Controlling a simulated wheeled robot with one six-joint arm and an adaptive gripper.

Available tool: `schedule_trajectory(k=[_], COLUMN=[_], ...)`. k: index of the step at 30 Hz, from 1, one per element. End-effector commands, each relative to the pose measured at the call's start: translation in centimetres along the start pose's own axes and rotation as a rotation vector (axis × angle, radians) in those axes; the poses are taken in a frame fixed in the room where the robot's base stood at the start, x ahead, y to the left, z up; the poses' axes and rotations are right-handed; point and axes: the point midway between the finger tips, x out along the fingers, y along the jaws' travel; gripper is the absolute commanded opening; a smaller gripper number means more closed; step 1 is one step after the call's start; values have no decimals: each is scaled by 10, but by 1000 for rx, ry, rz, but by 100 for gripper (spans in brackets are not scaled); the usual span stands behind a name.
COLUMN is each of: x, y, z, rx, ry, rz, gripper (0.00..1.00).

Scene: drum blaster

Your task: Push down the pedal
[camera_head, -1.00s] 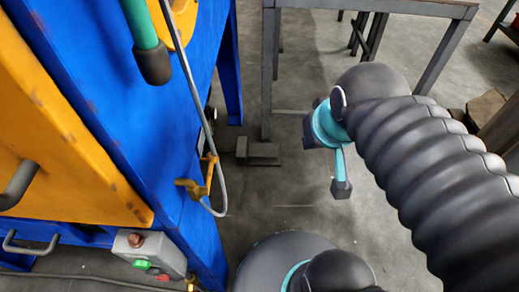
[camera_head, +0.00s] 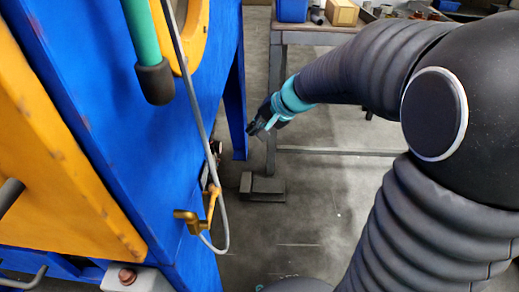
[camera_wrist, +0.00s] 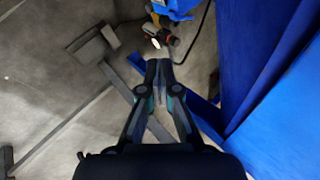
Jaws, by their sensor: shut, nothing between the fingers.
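The pedal (camera_head: 262,188) is a low dark grey metal piece on the floor, right of the blue machine's leg. It also shows in the wrist view (camera_wrist: 92,48), left of and beyond my fingers. My gripper (camera_head: 256,127) is above the floor beside the blue leg, higher in the head picture than the pedal and apart from it. In the wrist view my gripper (camera_wrist: 158,66) has its two fingertips together with nothing between them.
The blue and yellow blaster cabinet (camera_head: 150,165) fills the left, with a hanging grey hose and brass valve (camera_head: 190,216). A metal workbench (camera_head: 310,36) with boxes stands behind. Open concrete floor (camera_head: 310,215) lies right of the pedal.

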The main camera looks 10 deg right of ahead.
Motion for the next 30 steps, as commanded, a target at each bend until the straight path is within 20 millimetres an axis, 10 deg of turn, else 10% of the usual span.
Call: schedule_trajectory(k=[14, 30], x=[161, 347], y=[45, 202], z=[-117, -196], rx=[493, 1058], ry=[27, 165], rz=[-157, -204], gripper=[0, 0])
